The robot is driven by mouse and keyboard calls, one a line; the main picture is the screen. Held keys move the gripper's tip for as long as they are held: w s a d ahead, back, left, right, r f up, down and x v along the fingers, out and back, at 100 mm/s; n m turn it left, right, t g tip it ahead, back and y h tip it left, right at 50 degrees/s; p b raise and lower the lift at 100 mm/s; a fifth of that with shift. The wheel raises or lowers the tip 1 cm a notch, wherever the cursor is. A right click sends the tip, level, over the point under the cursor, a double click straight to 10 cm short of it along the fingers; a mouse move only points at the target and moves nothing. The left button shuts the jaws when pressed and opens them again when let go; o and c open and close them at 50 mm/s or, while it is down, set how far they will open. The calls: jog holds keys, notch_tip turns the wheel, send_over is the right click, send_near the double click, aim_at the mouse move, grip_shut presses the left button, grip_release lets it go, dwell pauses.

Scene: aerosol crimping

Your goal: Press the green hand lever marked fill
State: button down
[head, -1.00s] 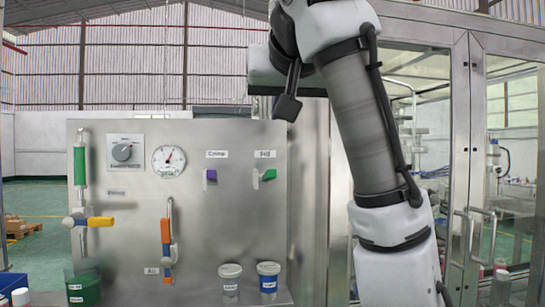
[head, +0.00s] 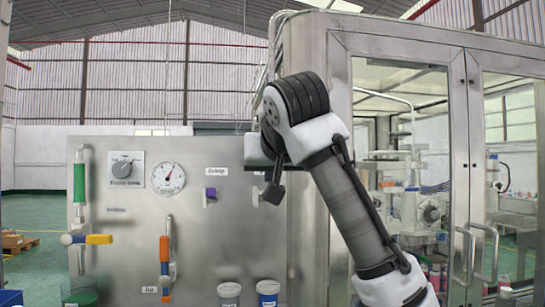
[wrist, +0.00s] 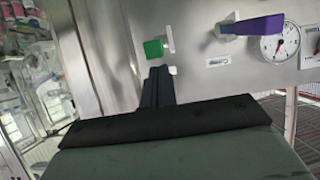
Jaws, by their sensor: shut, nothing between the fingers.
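The green hand lever (wrist: 153,48) shows in the wrist view on the steel panel, with a pale metal piece beside it. In the head view my arm hides this lever and its label. My gripper's dark fingers (wrist: 158,86) are shut and empty. In the wrist view their tips appear just below the green lever, near a small white label edge (wrist: 173,70). I cannot tell whether they touch the lever or the panel. The steel panel (head: 130,245) carries the lever.
A purple lever (head: 210,194) with its label sits beside the green one. A glass-doored cabinet (head: 400,90) is on the right.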

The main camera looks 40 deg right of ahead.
jog(key=shift+f, duration=0.35)
jog(key=shift+a+f, duration=0.1)
jog(key=shift+f+t+b, duration=0.15)
jog(key=shift+t+b, duration=0.15)
jog(key=shift+b, duration=0.2)
jog(key=shift+s+f+t+b, duration=0.1)
jog(key=shift+t+b, duration=0.2)
jog(key=shift+b, duration=0.4)
